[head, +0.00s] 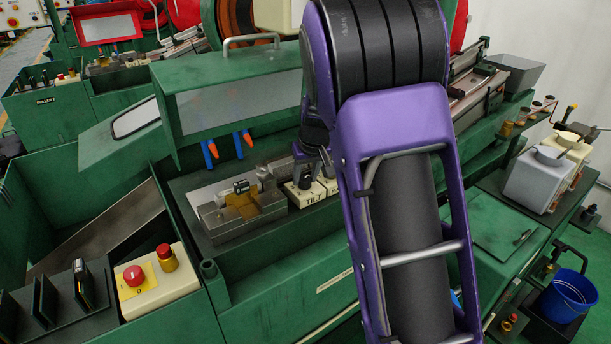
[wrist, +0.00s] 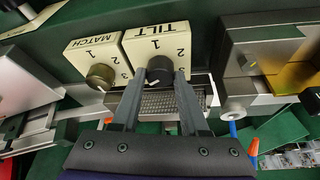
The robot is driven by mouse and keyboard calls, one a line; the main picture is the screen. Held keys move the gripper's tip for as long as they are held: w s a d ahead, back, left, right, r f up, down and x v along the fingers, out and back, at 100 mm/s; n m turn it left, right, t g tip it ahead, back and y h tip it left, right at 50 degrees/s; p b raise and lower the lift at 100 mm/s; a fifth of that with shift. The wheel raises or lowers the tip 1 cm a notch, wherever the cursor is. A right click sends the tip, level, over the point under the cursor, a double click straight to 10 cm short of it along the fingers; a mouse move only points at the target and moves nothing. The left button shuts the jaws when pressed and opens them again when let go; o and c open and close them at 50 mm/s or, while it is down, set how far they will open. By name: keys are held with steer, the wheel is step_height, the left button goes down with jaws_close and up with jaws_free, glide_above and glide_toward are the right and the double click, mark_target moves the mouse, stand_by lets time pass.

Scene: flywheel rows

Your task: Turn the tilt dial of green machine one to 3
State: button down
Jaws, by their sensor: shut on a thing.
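The tilt dial is a dark round knob (wrist: 159,69) on a cream box (wrist: 150,42) lettered TILT, with numbers around the knob. My gripper (wrist: 161,78) is shut on this knob, one finger on each side. A short white mark shows on the knob's lower left in the wrist view; I cannot tell for certain which number it stands for. In the head view the TILT box (head: 309,197) sits on the green machine, with my gripper (head: 308,172) reaching down onto its knob. My arm hides part of the boxes there.
The MATCH box (wrist: 92,50) with its own knob (wrist: 100,76) stands close left of the TILT box in the wrist view. A metal vise-like fixture (head: 240,206) is beside the dials in the head view. A raised green hood (head: 225,80) stands behind.

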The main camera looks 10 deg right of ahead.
steer(key=shift+n, duration=0.3)
